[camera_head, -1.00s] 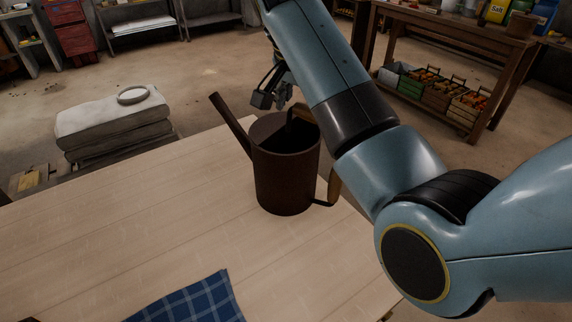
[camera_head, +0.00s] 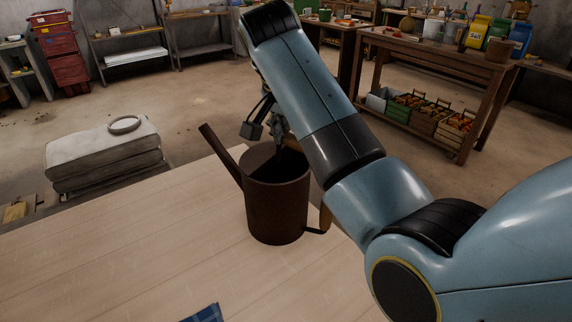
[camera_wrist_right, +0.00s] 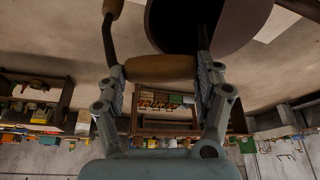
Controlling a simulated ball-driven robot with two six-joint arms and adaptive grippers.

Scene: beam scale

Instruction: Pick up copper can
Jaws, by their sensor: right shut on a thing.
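The copper can (camera_head: 276,205) is a dark brown watering can with a long spout to the left and wooden grips on its handles. It stands upright on the pale wooden table (camera_head: 150,255), near its far right edge. My right gripper (camera_head: 270,134) is at the can's top. In the right wrist view, my right gripper (camera_wrist_right: 162,72) is shut on the can's wooden top grip (camera_wrist_right: 160,67), with one finger at each end of it. The can's dark mouth and rim (camera_wrist_right: 245,22) show beyond. My left gripper is not in view.
A blue checked cloth (camera_head: 205,313) lies at the table's near edge. Stacked grey sacks with a ring on top (camera_head: 105,157) stand beyond the table. A workbench with crates (camera_head: 425,112) stands at the back right. The table left of the can is clear.

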